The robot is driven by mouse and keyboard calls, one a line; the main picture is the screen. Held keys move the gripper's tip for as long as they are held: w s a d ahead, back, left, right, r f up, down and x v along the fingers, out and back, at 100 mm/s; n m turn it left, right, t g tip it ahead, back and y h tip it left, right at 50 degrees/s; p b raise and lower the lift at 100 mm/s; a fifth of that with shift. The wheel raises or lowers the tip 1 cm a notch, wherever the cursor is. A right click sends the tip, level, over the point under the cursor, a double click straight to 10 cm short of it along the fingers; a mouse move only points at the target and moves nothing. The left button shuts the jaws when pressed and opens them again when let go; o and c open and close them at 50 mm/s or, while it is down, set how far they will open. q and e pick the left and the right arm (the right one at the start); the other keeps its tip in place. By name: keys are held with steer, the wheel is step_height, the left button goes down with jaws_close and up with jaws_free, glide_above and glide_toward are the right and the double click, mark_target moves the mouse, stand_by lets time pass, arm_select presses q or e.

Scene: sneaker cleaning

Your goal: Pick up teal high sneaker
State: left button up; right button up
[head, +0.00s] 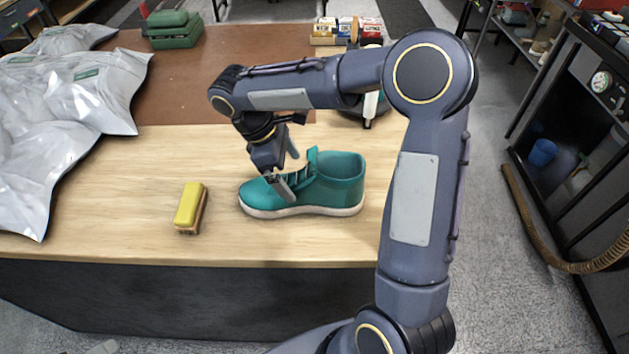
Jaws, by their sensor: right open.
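The teal high sneaker (325,190) stands upright on the wooden table, with its toe to the left and its white sole on the tabletop. My right gripper (289,172) reaches down over the sneaker's laces from above. Its fingers are apart, one in front of the lace area and one behind it. I cannot tell whether the fingers touch the shoe. My left gripper is not in the head view.
A yellow-topped brush (190,206) lies left of the sneaker. Silvery plastic bags (65,110) cover the table's left side. A green box (174,30) and small cartons (347,30) stand at the back. The wood in front of the sneaker is clear.

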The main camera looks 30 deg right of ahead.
mark_target(300, 190)
steer(key=x, duration=0.6)
steer(key=shift+s+a+f+p, duration=0.25)
steer(key=shift+s+p, duration=0.1)
steer(key=shift+s, duration=0.05)
steer(key=shift+r, duration=0.1)
steer(key=c, duration=1.3)
